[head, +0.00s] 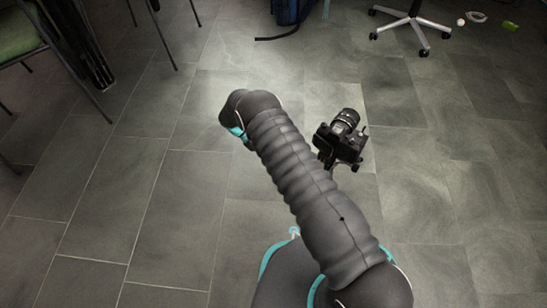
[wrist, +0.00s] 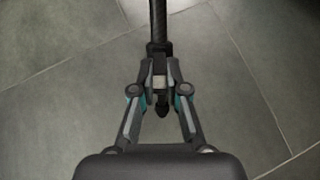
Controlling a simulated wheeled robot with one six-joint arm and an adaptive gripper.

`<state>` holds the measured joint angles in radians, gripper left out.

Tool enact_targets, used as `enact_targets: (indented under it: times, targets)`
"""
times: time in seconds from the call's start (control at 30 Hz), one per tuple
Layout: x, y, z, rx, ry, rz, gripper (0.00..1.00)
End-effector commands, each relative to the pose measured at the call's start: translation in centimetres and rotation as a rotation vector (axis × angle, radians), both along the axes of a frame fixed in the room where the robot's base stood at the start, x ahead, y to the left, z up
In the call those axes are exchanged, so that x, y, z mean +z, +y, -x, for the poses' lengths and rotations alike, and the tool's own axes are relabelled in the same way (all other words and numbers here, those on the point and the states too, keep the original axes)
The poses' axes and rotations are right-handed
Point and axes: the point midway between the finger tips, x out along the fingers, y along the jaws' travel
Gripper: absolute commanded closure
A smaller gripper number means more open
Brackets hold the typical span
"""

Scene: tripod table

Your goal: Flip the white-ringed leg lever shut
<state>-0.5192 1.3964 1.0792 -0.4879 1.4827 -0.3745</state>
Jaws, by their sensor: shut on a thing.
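A dark tripod leg (wrist: 158,22) comes down from the top of the wrist view and passes between the fingertips of my gripper (wrist: 160,74). A pale band (wrist: 160,83), which looks like the white ring, shows between the fingers. The dark lower end (wrist: 162,107) of the leg shows below it. My gripper is shut on the leg at this band. I cannot make out the lever or its angle there. In the head view a black camera (head: 342,139) sits on top of the tripod. My arm hides my gripper and most of the tripod there.
Grey tiled floor (head: 440,180) lies open around the tripod. A swivel chair base (head: 411,25) stands at the back right, with small items near it. A blue bag (head: 290,12) is at the back, and a green-seated chair (head: 18,40) is at the left.

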Motion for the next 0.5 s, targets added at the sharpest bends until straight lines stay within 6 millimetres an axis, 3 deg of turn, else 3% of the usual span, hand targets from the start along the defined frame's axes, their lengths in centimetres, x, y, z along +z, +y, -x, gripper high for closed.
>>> enact_targets:
  times: [0.5]
  targets:
    - [-0.17,0.00,0.01,0.001,0.012,0.025,1.00]
